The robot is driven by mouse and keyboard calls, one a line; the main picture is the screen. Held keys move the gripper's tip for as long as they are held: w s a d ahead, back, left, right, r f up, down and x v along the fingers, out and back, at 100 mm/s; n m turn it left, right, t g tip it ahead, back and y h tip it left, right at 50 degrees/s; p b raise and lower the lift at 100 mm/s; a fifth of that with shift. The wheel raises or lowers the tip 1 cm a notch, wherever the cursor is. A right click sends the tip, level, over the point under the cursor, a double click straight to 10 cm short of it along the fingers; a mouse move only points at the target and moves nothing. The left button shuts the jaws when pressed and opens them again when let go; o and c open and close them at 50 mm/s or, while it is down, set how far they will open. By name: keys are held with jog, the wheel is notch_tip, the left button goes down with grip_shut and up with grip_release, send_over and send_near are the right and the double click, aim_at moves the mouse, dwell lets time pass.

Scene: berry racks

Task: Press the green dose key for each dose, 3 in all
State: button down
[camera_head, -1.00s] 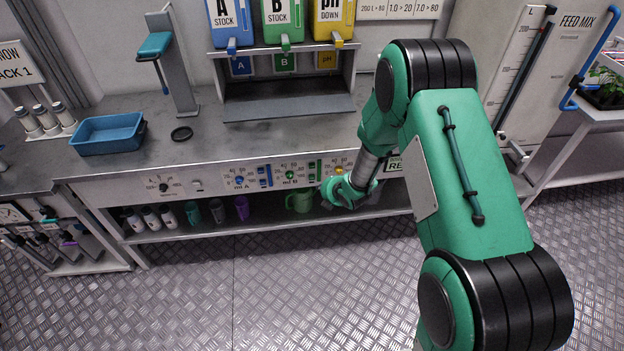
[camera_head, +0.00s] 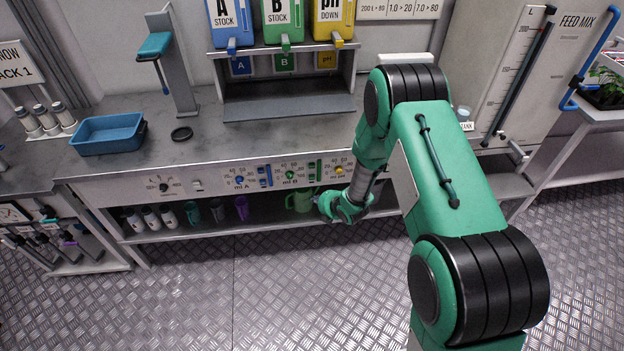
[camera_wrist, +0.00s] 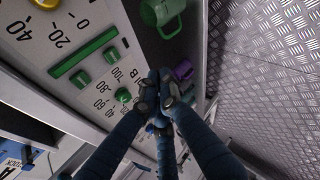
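The front panel of the bench carries a green dial (camera_head: 290,175) marked ml B, with a green bar (camera_head: 319,170) and small green keys to its right. Which one is the dose key I cannot tell. My gripper (camera_head: 318,201) is below the panel, by the green mug (camera_head: 299,200). In the wrist view my gripper's fingers (camera_wrist: 157,90) are together and empty, apart from the keys.
A blue dial (camera_head: 239,181) and a yellow dial (camera_head: 339,169) flank the green one. A purple cup (camera_head: 241,207) and several bottles stand on the shelf below. A blue tray (camera_head: 108,133) sits on the bench. The floor in front is clear.

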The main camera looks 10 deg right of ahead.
jog(key=w, duration=0.8)
jog(key=shift+w, duration=0.25)
jog(key=shift+w, duration=0.15)
dwell(1.5)
jog(key=shift+w, duration=0.3)
jog(key=shift+w+b, duration=0.35)
jog(key=shift+w, duration=0.1)
dwell(0.9)
jog(key=shift+s, duration=0.1)
jog(key=shift+s+b, duration=0.35)
jog(key=shift+s, duration=0.45)
jog(key=shift+s, duration=0.1)
dwell(0.3)
jog(key=shift+s+b, duration=0.6)
jog(key=shift+s, duration=1.8)
